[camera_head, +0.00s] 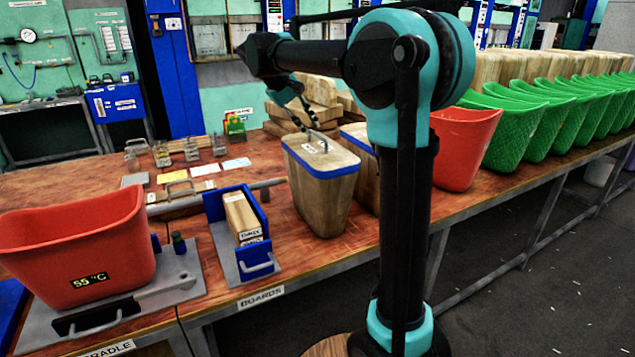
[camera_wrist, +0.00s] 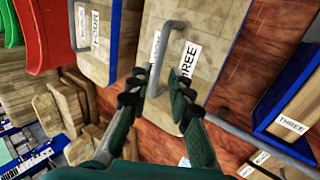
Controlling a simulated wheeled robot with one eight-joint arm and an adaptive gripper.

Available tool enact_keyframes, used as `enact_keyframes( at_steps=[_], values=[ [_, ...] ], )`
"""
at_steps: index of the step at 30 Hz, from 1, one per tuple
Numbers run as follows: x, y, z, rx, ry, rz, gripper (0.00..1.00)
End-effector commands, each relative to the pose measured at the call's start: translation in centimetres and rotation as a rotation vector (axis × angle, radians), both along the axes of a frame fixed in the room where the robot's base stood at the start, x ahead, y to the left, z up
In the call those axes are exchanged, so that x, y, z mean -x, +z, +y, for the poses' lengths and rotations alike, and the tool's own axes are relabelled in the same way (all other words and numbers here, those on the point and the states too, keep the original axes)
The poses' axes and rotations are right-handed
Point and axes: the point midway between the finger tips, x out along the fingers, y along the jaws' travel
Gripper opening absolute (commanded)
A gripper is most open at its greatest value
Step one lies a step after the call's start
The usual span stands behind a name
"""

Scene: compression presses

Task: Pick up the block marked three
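The block marked three (camera_head: 318,190) is a tall tapered wooden block with a blue band near its top. It stands upright on the bench in the head view. Its top, with a grey handle and a white THREE label, fills the middle of the wrist view (camera_wrist: 212,32). My gripper (camera_wrist: 157,86) is open, with one finger on each side of the handle's near end. In the head view my gripper (camera_head: 311,122) points down at the block's top. Whether the fingers touch the handle I cannot tell.
A similar block labelled FOUR (camera_wrist: 97,57) stands close beside it. A blue holder (camera_head: 262,262) with boards sits to the left, and a red bin (camera_head: 75,250) beyond it. Another red bin (camera_head: 464,148) and several green bins (camera_head: 525,135) line the right. Stacked wooden pieces (camera_head: 303,105) lie behind.

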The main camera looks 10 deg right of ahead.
Motion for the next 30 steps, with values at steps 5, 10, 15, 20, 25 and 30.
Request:
enact_keyframes(
  at_steps=[5, 10, 15, 20, 25, 30],
  values=[
    [-0.2, -0.9, -0.7, 0.000, -0.001, 0.000, 0.20],
    [-0.5, -2.9, -2.2, 0.000, -0.003, 0.001, 0.20],
    [-0.8, -4.3, -3.0, 0.000, 0.000, 0.000, 0.20],
    [-0.9, -4.5, -3.1, 0.000, 0.001, 0.001, 0.20],
    [-0.9, -4.5, -3.1, 0.000, 0.000, 0.000, 0.13],
    [-0.9, -4.5, -3.1, 0.000, 0.000, 0.000, 0.00]
  ],
)
